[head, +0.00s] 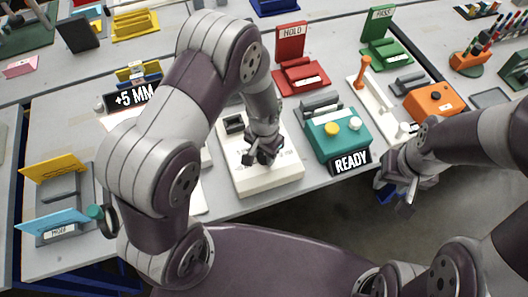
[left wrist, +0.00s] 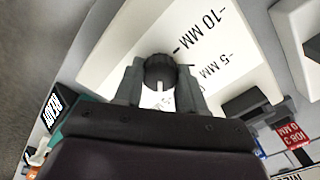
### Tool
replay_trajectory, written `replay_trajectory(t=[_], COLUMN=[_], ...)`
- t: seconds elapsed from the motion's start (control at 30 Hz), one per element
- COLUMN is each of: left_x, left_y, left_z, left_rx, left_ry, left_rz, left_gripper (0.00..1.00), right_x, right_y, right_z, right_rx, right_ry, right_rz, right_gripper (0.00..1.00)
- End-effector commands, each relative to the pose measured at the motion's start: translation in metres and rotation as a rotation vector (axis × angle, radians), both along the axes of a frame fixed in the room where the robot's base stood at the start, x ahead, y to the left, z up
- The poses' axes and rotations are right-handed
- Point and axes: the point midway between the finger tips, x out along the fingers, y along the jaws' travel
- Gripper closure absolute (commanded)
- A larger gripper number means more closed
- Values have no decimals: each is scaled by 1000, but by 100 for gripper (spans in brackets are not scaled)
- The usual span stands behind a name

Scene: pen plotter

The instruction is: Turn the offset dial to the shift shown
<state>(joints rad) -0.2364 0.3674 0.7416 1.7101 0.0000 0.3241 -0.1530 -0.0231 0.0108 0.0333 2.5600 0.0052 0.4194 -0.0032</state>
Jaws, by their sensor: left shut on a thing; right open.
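The offset dial is a dark round knob (left wrist: 160,72) on a white sloped box (head: 268,186). My left gripper (head: 264,152) comes down on it from above, with a finger on each side of the knob in the left wrist view (left wrist: 162,88). A white pointer mark on the knob points toward the bottom of that view. A black sign (head: 134,97) reads "+5 MM". My right gripper (head: 400,190) is open and empty, beyond the table's front edge.
A teal box (head: 338,128) with yellow and white buttons and a "READY" sign (head: 352,162) stands right of the dial box. An orange box (head: 434,101) is further right. Red HOLD (head: 290,48) and green PASS (head: 383,24) stands are behind. My left arm hides the table's left middle.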

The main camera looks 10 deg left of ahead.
Motion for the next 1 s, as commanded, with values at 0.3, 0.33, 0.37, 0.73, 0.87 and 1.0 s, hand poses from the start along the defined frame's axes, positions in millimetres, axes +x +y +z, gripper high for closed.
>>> replay_trajectory(t=[0.3,0.33,0.37,0.73,0.87,1.0], left_x=[3,2,2,2,2,2], left_y=[-1,-1,0,0,-1,0], left_z=[2,2,1,16,50,88], left_rx=[-2,-2,-2,-2,-2,-2], left_ry=[-8,-7,-7,-7,-10,-10], left_rz=[1,1,1,1,1,1], left_gripper=[41,35,35,35,35,35], right_x=[0,0,0,0,0,0], right_y=[0,0,0,0,0,0], right_z=[0,0,0,-1,-2,-4], right_rx=[0,0,0,0,0,0], right_ry=[0,0,0,0,0,0], right_rz=[0,0,0,0,0,0], right_gripper=[57,57,57,57,57,57])
